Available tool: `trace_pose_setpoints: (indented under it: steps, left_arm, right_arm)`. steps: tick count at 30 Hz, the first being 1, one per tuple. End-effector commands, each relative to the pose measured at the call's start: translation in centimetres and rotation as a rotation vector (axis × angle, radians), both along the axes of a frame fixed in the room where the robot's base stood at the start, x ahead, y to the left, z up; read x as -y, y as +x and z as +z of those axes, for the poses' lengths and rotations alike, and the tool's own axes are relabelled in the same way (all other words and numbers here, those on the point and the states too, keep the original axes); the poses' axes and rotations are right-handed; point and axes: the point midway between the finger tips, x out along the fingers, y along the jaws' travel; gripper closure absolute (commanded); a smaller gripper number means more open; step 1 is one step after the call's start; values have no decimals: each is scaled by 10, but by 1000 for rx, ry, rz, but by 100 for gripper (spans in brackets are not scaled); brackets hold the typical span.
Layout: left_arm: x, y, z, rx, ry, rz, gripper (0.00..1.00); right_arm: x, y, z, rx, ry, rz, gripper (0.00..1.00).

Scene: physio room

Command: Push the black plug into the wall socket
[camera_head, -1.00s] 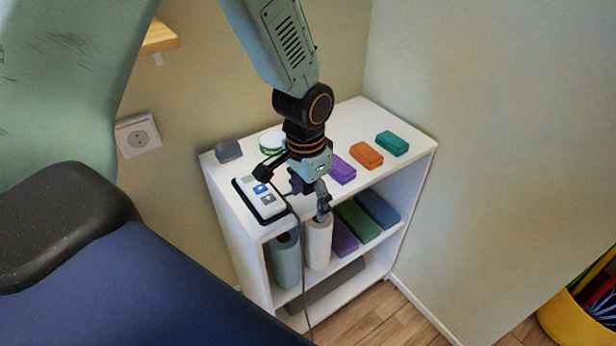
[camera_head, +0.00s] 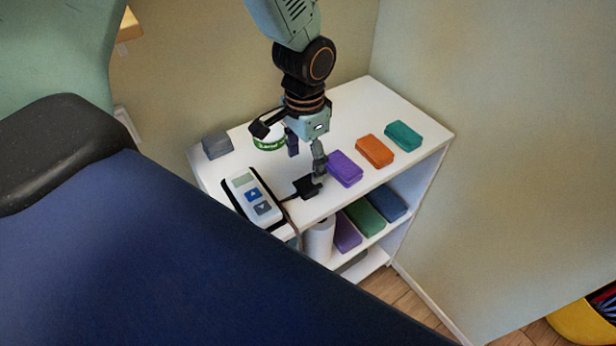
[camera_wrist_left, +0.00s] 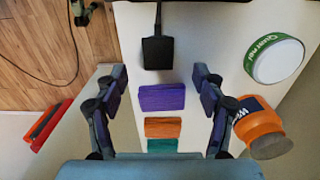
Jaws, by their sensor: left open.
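The black plug (camera_head: 306,187) lies on the white shelf top near its front edge, with its cable trailing to the left. It also shows in the left wrist view (camera_wrist_left: 157,52), just beyond the fingertips. My left gripper (camera_head: 306,158) points down over the shelf, close to the plug. In the left wrist view its fingers (camera_wrist_left: 159,76) are spread with nothing between them in their grip. The wall socket (camera_head: 124,118) shows only as a pale sliver at the left, mostly hidden behind the dark headrest. My right gripper is not in view.
A white controller (camera_head: 252,196) lies left of the plug. Purple (camera_head: 345,169), orange (camera_head: 375,150) and teal (camera_head: 404,135) blocks lie right. A green-edged roll (camera_head: 269,142) and a grey block (camera_head: 217,145) stand behind. The blue couch (camera_head: 160,250) fills the lower left.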

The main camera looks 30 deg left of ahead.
Motion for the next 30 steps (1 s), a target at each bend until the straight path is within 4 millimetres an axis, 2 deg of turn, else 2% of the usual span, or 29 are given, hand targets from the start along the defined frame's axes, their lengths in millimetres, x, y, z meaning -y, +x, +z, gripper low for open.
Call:
trace_pose_setpoints:
  steps: [12,21,30]
  left_arm:
    - [5,-6,-1,-1,0,0,30]
    - [4,-5,-26,-1,0,-1,30]
    - [3,-3,-28,-1,0,0,30]
  right_arm:
    - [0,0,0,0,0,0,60]
    - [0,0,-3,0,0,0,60]
    - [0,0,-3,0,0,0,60]
